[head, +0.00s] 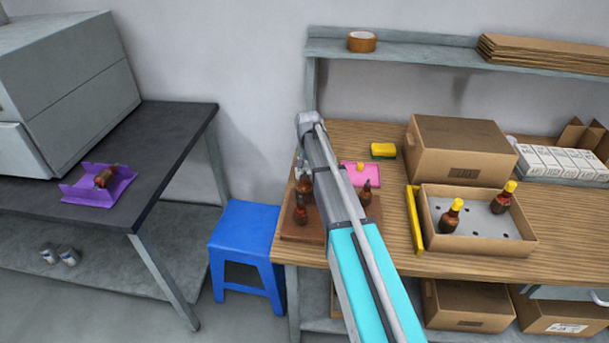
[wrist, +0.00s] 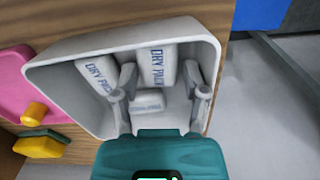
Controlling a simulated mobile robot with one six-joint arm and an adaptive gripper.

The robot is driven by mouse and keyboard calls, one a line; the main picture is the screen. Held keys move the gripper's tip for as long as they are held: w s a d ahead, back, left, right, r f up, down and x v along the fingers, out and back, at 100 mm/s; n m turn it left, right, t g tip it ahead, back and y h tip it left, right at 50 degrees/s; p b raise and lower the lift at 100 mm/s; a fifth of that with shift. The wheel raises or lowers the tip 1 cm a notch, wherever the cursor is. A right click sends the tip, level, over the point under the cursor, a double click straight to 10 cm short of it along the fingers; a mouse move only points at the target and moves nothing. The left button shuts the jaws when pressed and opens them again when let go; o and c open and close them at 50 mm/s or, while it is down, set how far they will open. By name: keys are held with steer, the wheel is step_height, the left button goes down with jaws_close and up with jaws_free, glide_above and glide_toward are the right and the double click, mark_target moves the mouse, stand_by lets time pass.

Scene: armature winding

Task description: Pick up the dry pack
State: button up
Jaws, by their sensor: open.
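In the wrist view a pale grey bin (wrist: 62,100) holds white packs with blue lettering. One dry pack (wrist: 97,74) leans at the left, and another dry pack (wrist: 157,62) lies at the back, reaching in between the finger ends. A third, shorter-looking dry pack (wrist: 148,101) lies between the fingers, nearer my palm. My gripper (wrist: 159,78) is open, with its two fingers apart and reaching over or into the bin. I cannot tell whether the fingers touch a pack. In the head view my arm mostly hides the bin and gripper.
A pink tray (head: 350,181) and a yellow sponge (head: 383,151) lie near the bin. Brown bottles (head: 301,213) stand on a wooden board close by. A carton (head: 432,227) with yellow-capped bottles is at the right. A blue stool (head: 245,226) stands left of the bench.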

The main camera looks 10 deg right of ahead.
steer(key=shift+c, duration=0.2)
steer(key=c, duration=0.4)
steer(key=shift+o, duration=0.2)
steer(key=shift+r, duration=0.25)
step_height(320, 180, up, 10)
steer(key=p, duration=1)
steer(key=shift+f, duration=0.2)
stand_by(0.4)
